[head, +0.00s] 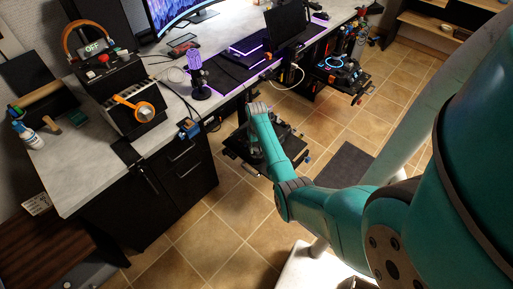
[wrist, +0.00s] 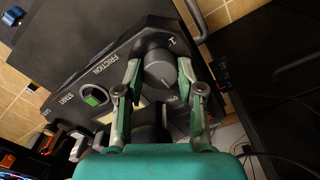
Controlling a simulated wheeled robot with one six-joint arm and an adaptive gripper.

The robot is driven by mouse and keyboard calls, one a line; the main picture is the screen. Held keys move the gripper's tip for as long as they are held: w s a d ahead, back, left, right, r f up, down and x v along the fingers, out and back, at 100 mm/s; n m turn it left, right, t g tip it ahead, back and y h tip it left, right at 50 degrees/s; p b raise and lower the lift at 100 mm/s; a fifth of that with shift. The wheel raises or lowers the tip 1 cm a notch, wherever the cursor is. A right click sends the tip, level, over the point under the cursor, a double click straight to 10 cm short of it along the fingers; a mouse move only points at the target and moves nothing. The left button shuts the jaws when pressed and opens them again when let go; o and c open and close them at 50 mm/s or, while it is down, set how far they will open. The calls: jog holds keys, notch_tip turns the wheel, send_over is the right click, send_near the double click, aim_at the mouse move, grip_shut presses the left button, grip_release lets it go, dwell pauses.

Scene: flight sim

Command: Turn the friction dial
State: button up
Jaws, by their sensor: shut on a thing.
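The friction dial (wrist: 159,72) is a round dark grey knob on a black panel (wrist: 118,72) in the wrist view. The panel carries the label "FRICTION" and a marking beside the dial. My gripper (wrist: 158,75) has one finger on each side of the dial and is shut on it. In the head view the black control unit (head: 240,152) is low beside the desk, partly covered by my arm. The dial and my fingertips cannot be made out there.
A green-lit switch (wrist: 92,100) by the "START" label sits left of the dial. A grey desk (head: 75,165) with a purple microphone (head: 196,70) stands behind and left. Another control unit (head: 341,70) with a blue ring is at the upper right. Tiled floor (head: 225,230) is open in front.

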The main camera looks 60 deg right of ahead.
aim_at(256, 148)
dwell(0.3)
jog(key=o, duration=1.1)
jog(key=shift+o, duration=0.2)
jog(key=shift+r, duration=0.1)
notch_tip(256, 148, up, 12)
